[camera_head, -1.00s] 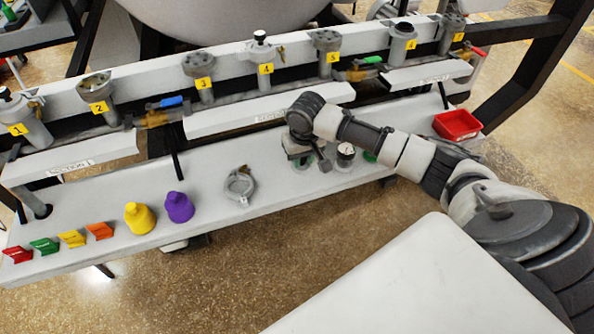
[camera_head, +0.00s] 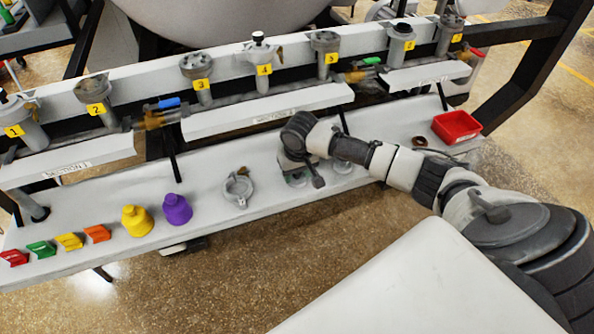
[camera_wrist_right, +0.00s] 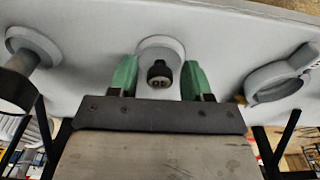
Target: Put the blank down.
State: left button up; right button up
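My right gripper (camera_wrist_right: 157,75) is low over the white shelf (camera_head: 205,205). In the right wrist view its green fingers stand apart, one on each side of a small dark knob-like part (camera_wrist_right: 158,73), with gaps on both sides. Behind that part is a pale grey round flange (camera_wrist_right: 162,50) against the shelf. I cannot tell for sure whether this is the blank. In the head view my right wrist (camera_head: 300,140) hides most of the spot, and the fingertips cannot be made out. My left gripper is not in view.
A grey clamp ring (camera_head: 238,188) lies left of the right gripper. A dark-faced part on a stem (camera_wrist_right: 18,85) stands on the other side. Purple (camera_head: 176,209) and yellow (camera_head: 137,220) cones are farther left. A red tray (camera_head: 457,127) is at the right.

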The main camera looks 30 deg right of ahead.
aim_at(298, 182)
jog(key=shift+r, duration=0.15)
notch_tip(298, 182, up, 12)
jog(key=s+p, duration=0.1)
jog(key=p, duration=0.1)
jog(key=shift+s+a, duration=0.2)
dwell(0.6)
